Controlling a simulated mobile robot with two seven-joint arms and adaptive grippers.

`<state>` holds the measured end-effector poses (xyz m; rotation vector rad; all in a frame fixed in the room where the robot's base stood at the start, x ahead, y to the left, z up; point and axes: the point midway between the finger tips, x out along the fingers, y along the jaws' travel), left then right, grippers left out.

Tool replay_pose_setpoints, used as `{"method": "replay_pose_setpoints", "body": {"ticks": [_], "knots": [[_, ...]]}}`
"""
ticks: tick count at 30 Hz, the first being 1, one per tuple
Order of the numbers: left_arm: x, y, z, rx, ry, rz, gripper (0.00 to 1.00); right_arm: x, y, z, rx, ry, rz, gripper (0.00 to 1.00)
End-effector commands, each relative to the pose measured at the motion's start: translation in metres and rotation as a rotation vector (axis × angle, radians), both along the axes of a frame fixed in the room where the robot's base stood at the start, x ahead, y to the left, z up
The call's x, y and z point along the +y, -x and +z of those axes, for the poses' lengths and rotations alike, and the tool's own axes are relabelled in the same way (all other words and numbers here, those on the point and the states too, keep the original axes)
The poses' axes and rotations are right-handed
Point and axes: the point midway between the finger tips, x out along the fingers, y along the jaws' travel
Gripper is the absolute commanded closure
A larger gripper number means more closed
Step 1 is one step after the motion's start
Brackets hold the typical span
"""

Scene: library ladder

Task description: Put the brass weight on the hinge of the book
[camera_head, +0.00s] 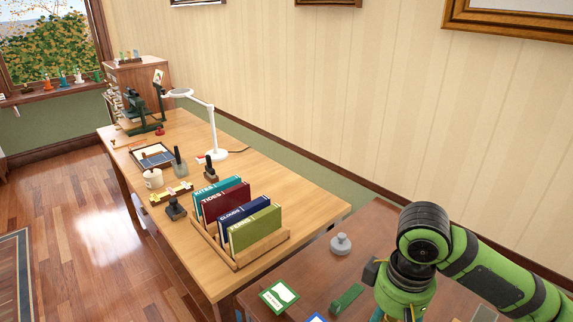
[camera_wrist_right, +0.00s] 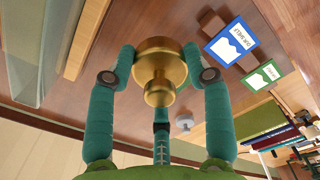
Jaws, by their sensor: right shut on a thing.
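The brass weight (camera_wrist_right: 160,88), a round disc with a knob, is held between the teal fingers of my right gripper (camera_wrist_right: 160,62) in the right wrist view. A third finger sits behind it. The red-brown table shows beyond it; I cannot tell the gap. In the head view my green right arm reaches over this table at the lower right and hides the weight. Several upright books (camera_head: 233,213) stand in a wooden rack. I cannot clearly make out the book with the hinge; a pale grey-green slab (camera_wrist_right: 45,45) shows at the wrist view's left. My left gripper is not in view.
On the red-brown table (camera_head: 310,268) are a grey knobbed weight (camera_head: 340,244), a green bar (camera_head: 346,299), a green-edged card (camera_head: 279,296) and a blue-edged card (camera_wrist_right: 232,44). The light wooden table (camera_head: 290,190) holds the rack (camera_head: 262,248), a white lamp (camera_head: 212,130) and a mug (camera_head: 153,179).

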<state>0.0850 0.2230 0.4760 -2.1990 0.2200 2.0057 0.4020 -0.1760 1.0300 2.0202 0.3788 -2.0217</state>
Motion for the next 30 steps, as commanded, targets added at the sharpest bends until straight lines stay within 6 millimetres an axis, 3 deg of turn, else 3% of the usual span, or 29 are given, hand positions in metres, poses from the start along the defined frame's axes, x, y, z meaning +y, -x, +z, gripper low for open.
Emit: {"method": "replay_pose_setpoints", "body": {"ticks": [3,9,30], "knots": [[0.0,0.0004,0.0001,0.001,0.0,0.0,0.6,-0.0029,0.0009,0.0014,-0.002,0.0,-0.181,1.0],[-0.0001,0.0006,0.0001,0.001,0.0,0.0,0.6,-0.0053,0.0014,0.0025,-0.003,0.002,-0.346,1.0],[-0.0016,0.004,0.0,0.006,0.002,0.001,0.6,-0.0051,0.0017,0.0021,-0.002,0.001,-0.369,1.0]]}}
